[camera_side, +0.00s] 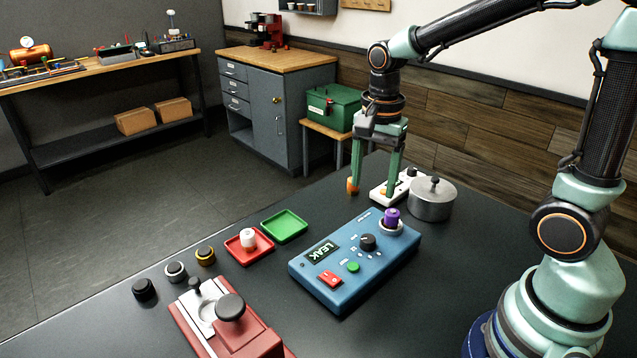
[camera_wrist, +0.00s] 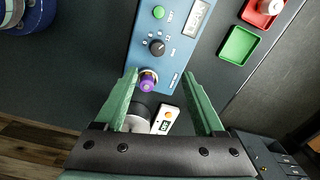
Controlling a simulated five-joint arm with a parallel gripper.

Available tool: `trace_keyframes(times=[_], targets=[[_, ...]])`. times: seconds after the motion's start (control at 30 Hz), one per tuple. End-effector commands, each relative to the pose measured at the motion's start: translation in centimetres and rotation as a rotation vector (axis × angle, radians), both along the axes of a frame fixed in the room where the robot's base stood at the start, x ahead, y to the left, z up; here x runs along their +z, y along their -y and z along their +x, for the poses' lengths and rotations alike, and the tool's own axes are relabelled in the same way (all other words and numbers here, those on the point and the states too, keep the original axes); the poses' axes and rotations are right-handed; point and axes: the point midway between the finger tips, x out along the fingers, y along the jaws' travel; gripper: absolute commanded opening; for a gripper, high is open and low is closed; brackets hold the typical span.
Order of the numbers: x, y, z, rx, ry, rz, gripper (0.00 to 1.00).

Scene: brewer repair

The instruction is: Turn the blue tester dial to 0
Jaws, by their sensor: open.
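The blue tester (camera_side: 350,262) lies on the dark table, with a display reading LEAK, a red switch and a green button. Its black dial (camera_side: 368,242) sits on the top face; the dial also shows in the wrist view (camera_wrist: 157,47), but I cannot read its setting surely. A purple-capped part (camera_side: 391,218) stands at the tester's far end and shows in the wrist view (camera_wrist: 148,81). My gripper (camera_side: 371,190) is open and empty, fingers pointing down, beyond the tester's far end and apart from the dial. In the wrist view its green fingers (camera_wrist: 160,85) stand wide apart.
A metal pot (camera_side: 432,199) and a white device (camera_side: 385,190) stand close to my gripper. A red tray (camera_side: 236,250) with a white part, a green tray (camera_side: 284,226), several knobs and a red machine (camera_side: 222,325) lie left of the tester. Bare table separates them.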

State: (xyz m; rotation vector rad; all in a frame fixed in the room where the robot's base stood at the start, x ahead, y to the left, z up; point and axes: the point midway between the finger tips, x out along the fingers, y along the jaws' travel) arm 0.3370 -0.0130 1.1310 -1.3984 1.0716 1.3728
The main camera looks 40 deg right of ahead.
Motion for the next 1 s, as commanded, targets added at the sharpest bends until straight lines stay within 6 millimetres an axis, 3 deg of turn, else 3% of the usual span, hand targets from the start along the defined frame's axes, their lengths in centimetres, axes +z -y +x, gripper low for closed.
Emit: trace_keyframes(times=[0.13,0.37,0.8,1.0], targets=[[-1.2,0.2,0.4,-0.144,-0.053,0.001,0.71],[-2.8,0.2,0.4,-0.184,-0.067,0.0,0.71],[-10.8,0.2,-0.1,-0.181,-0.068,0.0,0.71],[-12.9,0.2,-0.1,-0.181,-0.065,0.0,0.71]])
